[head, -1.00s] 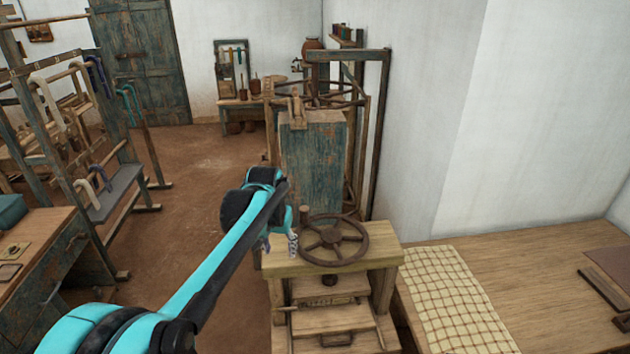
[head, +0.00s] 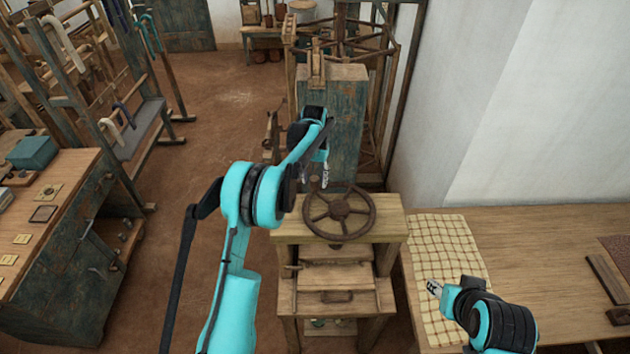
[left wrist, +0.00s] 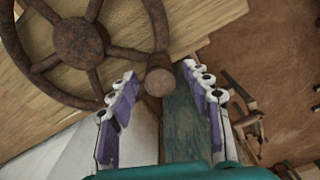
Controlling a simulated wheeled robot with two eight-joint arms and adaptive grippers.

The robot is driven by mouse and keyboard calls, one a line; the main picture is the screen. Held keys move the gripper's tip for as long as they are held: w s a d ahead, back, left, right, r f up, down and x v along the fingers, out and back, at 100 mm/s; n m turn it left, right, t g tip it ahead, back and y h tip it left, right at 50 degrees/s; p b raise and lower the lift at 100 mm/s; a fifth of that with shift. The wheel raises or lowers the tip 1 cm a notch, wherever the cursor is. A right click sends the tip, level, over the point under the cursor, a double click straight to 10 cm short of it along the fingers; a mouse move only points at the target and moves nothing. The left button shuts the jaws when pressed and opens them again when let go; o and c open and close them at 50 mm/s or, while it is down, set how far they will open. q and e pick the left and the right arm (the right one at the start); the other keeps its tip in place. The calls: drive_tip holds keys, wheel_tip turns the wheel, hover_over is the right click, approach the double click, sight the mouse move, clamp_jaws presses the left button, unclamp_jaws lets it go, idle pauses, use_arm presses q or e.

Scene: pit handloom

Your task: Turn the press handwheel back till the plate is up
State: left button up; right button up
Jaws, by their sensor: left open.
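The press handwheel (head: 338,214), a rusty brown spoked wheel, lies flat on the wooden press (head: 290,232). In the left wrist view the wheel (left wrist: 82,42) fills the upper left, with its round handle knob (left wrist: 160,82) on the rim. My left gripper (head: 325,178) is above the wheel's far left rim. In the left wrist view its two fingers (left wrist: 160,74) are open, with the knob in the gap between their tips. I see no clear contact. Boards below the press top (head: 336,277) show, but the plate's height is hard to tell. My right gripper (head: 434,288) is over the checked cloth, its jaws too small to judge.
A blue-green cabinet (head: 345,110) stands close behind the press. The table (head: 540,250) with a checked cloth (head: 440,250) is at the right. A workbench (head: 75,200) stands at the left, with open floor (head: 215,130) between it and the press.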

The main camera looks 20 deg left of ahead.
use_arm(q)
drive_tip(key=shift+w+f, duration=0.1)
drive_tip(key=shift+f, duration=0.95)
clamp_jaws()
drive_tip(key=shift+s, duration=0.2)
